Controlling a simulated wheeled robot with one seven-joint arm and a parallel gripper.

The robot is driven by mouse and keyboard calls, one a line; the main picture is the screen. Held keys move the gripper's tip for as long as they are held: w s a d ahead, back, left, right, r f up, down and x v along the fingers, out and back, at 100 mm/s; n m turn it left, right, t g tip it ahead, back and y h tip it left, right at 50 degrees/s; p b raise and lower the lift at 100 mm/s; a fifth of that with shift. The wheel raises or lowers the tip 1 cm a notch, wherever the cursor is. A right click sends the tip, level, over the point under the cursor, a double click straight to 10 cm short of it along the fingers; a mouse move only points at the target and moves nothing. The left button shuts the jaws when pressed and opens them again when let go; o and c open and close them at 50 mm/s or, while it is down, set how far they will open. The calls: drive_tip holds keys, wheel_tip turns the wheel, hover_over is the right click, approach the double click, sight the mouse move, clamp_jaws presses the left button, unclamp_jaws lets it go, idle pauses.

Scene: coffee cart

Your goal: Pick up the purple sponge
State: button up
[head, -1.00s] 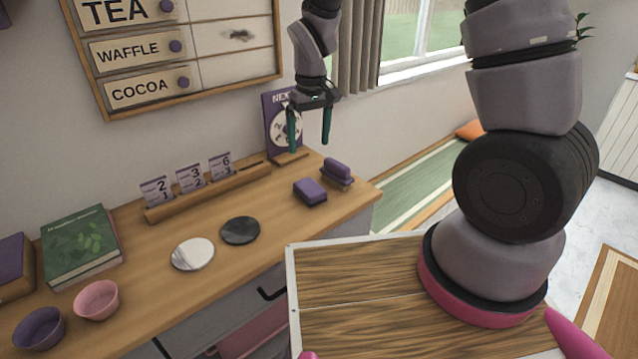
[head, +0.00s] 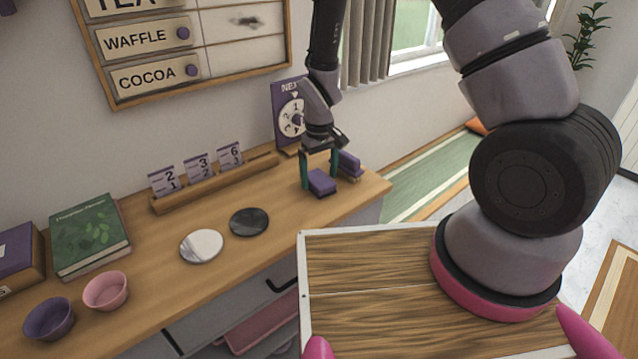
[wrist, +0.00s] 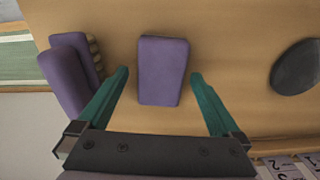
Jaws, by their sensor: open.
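The purple sponge (head: 321,182) lies on the wooden counter near its right end; it also shows in the wrist view (wrist: 162,71), flat on the wood. My gripper (head: 319,178) is open, its green fingers on either side of the sponge. In the wrist view the fingers (wrist: 160,74) stand apart from the sponge, with bare wood showing on both sides. A purple-topped brush-like block (head: 348,163) stands just behind and right of it, and shows at the left in the wrist view (wrist: 68,78), close outside the left finger.
A sign with a dial (head: 290,115) stands behind my gripper. A rack of number cards (head: 200,180), a black disc (head: 249,222), a white disc (head: 201,246), bowls (head: 106,291) and books (head: 88,236) are farther left. The counter between discs and sponge is clear.

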sight(319, 178)
drive_tip(key=shift+f, duration=0.7)
drive_tip(key=c, duration=1.3)
wheel_tip(319, 178, up, 10)
